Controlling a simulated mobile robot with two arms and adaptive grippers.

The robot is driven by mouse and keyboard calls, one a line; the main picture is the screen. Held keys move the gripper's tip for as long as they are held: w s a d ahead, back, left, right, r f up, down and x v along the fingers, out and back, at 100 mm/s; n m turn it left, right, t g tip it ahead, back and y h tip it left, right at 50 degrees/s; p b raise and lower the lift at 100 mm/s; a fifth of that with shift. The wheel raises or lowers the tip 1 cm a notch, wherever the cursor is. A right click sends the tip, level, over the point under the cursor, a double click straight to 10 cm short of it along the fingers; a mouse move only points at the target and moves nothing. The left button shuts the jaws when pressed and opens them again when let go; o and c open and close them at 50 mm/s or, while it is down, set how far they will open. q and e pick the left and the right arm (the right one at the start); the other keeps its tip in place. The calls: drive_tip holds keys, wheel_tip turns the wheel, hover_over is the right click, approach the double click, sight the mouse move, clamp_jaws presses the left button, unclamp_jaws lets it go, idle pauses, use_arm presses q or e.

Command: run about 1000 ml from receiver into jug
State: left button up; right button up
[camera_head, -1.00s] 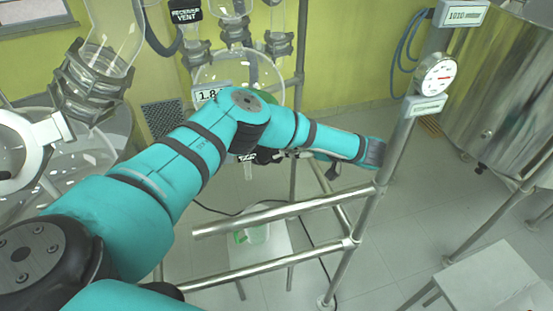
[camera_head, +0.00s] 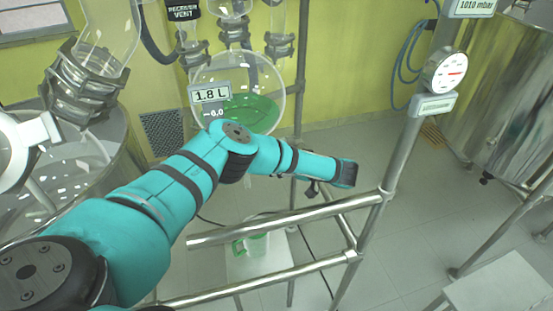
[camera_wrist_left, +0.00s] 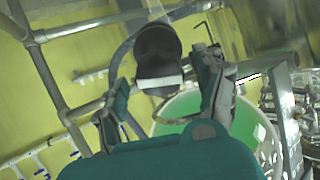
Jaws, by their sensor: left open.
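The receiver (camera_head: 270,85) is a round glass flask with green liquid in its lower part; its display (camera_head: 212,94) reads 1.8 L. The jug (camera_head: 256,246), clear with a green handle, stands on a low white stand below it. My left arm crosses in front of the receiver's underside and hides its outlet, and my left gripper is mostly hidden there. In the left wrist view my left gripper (camera_wrist_left: 163,95) is open, with a black part with a pale label (camera_wrist_left: 158,55) between and beyond its fingers. I cannot tell whether they touch. My right gripper is out of view.
A metal pipe frame (camera_head: 290,218) runs in front of the jug, and its post carries a round gauge (camera_head: 446,72). A steel vessel (camera_head: 505,95) stands at the right. A white table (camera_head: 495,285) is at the lower right.

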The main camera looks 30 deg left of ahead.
use_arm(q)
drive_tip(key=shift+a+f, duration=0.25)
drive_tip(key=shift+a, duration=0.3)
drive_tip(key=shift+w, duration=0.1)
drive_tip(key=c, duration=1.2)
drive_tip(key=n+b, duration=0.2)
drive_tip(key=n, duration=0.1)
drive_tip(key=shift+f, duration=0.15)
drive_tip(key=n+g+b, duration=0.1)
drive_tip(key=n, duration=0.2)
drive_tip(key=shift+n+g+b, duration=0.3)
drive_tip(key=shift+n+b, duration=0.95)
drive_tip(key=shift+n, duration=1.15)
